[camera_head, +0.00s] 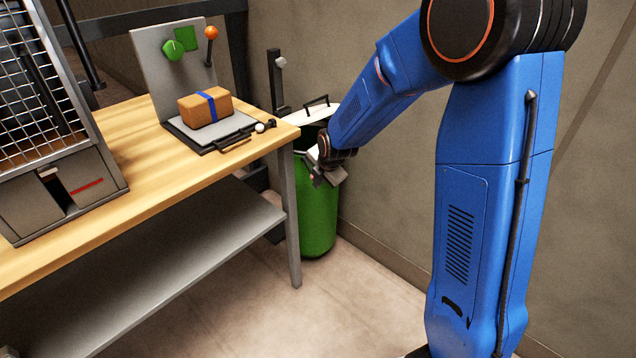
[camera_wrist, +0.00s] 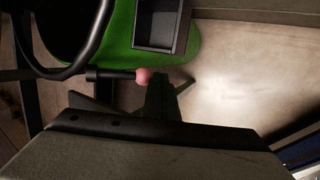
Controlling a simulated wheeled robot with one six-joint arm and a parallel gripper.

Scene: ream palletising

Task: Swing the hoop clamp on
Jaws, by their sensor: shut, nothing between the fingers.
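A black hoop (camera_wrist: 98,45), which looks like the hoop clamp, curves through the upper left of the wrist view over the green bin. A short dark lever (camera_wrist: 110,75) with a pink knob (camera_wrist: 143,76) points right from beside it. My gripper (camera_wrist: 166,88) is shut and empty, its dark fingers just right of the knob; I cannot tell whether they touch it. In the head view my gripper (camera_head: 326,178) is at the front of the green bin (camera_head: 318,215), near its rim. My forearm hides part of the bin top, and the hoop is not clear there.
A wooden table (camera_head: 150,155) stands left of the bin, bearing a strapped brown package (camera_head: 205,108) on a plate and a caged machine (camera_head: 50,120). A dark open box (camera_wrist: 158,25) is above the fingers in the wrist view. The wall is close behind; floor in front is clear.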

